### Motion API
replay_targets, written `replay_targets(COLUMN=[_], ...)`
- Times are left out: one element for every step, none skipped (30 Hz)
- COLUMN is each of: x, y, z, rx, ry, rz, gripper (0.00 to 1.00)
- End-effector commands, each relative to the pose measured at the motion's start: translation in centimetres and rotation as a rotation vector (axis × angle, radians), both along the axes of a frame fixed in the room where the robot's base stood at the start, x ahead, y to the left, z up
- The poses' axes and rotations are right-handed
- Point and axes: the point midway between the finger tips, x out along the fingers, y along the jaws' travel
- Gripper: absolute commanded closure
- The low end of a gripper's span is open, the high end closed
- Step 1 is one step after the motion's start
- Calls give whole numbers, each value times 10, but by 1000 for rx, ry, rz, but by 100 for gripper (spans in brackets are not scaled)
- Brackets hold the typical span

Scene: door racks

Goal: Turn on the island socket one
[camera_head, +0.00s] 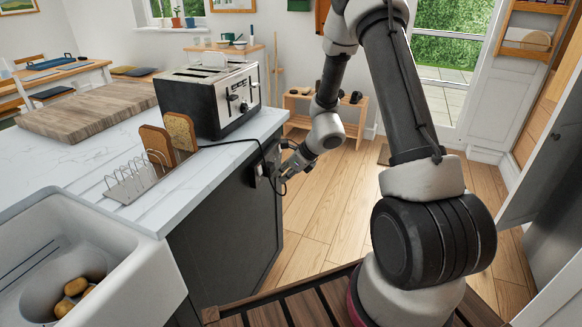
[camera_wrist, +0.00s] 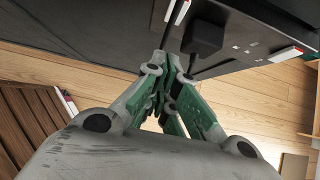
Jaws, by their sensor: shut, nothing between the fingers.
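The island socket (camera_head: 258,177) is a grey double plate on the dark side panel of the island, below the worktop edge. In the wrist view the socket plate (camera_wrist: 236,46) carries a black plug (camera_wrist: 204,36). A white rocker switch with red (camera_wrist: 178,12) lies left of the plug, and another red-and-white switch (camera_wrist: 286,54) lies at the right. My gripper (camera_head: 283,178) is beside the socket. In the wrist view my gripper (camera_wrist: 172,62) is shut and empty, its fingertips just below the left switch and plug. Contact cannot be told.
A toaster (camera_head: 222,92) with a black cord stands on the white worktop (camera_head: 55,165). A toast rack (camera_head: 130,182) with bread is near the edge. A white sink (camera_head: 120,270) is at the front left. Wooden floor (camera_head: 325,205) is open right of the island.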

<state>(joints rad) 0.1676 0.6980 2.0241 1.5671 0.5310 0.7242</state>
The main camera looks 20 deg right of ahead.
Motion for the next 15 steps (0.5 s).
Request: replay_targets(x=[4, 8, 13, 16, 19, 22, 24, 26, 27, 28, 29, 30, 30, 30, 30], y=[4, 9, 14, 17, 20, 23, 25, 26, 28, 29, 30, 31, 31, 31, 31], z=[-8, -7, -7, -7, -8, -8, -9, -9, -9, -9, -9, -10, -10, -10, -10], rx=[0, -1, 0, 0, 0, 0, 0, -1, -1, -1, -1, 0, 0, 0, 0], ry=[1, -1, -2, -2, -2, -1, -1, -2, -2, -1, -1, 0, 0, 0, 0], rz=[2, 4, 4, 4, 4, 3, 3, 3, 2, 2, 2, 1, 1, 1, 1], gripper=[100, 100, 100, 100, 100, 100, 100, 100, 100, 100, 100, 100, 100, 100, 100])
